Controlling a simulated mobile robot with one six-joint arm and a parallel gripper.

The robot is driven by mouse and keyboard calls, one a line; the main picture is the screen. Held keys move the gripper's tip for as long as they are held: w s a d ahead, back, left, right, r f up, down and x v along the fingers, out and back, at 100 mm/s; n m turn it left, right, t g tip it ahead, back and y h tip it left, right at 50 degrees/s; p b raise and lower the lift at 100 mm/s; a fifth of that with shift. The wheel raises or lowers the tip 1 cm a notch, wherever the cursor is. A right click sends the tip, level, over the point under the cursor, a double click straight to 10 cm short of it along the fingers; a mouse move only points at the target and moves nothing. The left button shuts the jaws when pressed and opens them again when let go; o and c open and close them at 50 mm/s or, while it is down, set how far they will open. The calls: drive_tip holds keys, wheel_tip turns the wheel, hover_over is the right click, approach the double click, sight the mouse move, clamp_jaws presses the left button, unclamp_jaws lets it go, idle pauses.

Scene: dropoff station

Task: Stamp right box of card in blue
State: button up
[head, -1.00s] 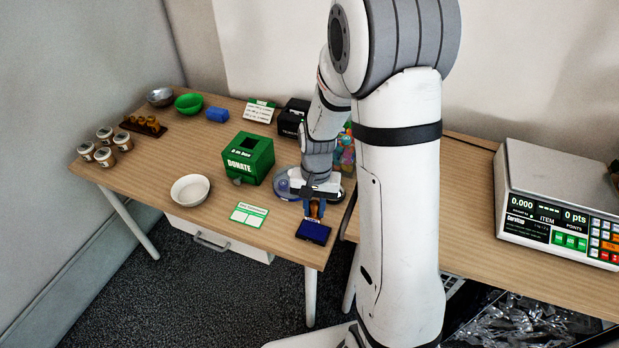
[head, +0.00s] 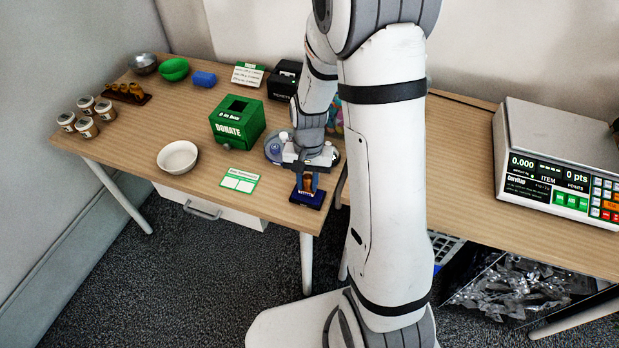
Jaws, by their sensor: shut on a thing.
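My gripper (head: 307,178) is shut on a stamp with a brown wooden handle (head: 308,183). The stamp is upright over the dark blue ink pad (head: 318,202) at the table's front right corner. Its lower end overlaps the pad in the picture; I cannot tell for certain whether it touches. The card (head: 240,179), white with green borders and boxes, lies flat to the left of the pad. Its boxes are too small to tell whether they bear any mark. My arm rises behind the stamp and hides part of the table.
A green donation box (head: 237,122) stands behind the card, and a white bowl (head: 178,157) is left of it. A round grey tray (head: 272,150) is partly behind my gripper. A scale (head: 555,165) stands on the right table. Several jars (head: 86,127) are at far left.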

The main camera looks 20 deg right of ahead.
drive_tip(key=shift+s+f+b, duration=0.1)
drive_tip(key=shift+f+b, duration=0.3)
drive_tip(key=shift+f, duration=0.15)
idle(1.9)
drive_tip(key=shift+r, duration=0.1)
drive_tip(key=shift+r+p, duration=2.65)
drive_tip(key=shift+r, duration=0.85)
drive_tip(key=shift+f, duration=0.1)
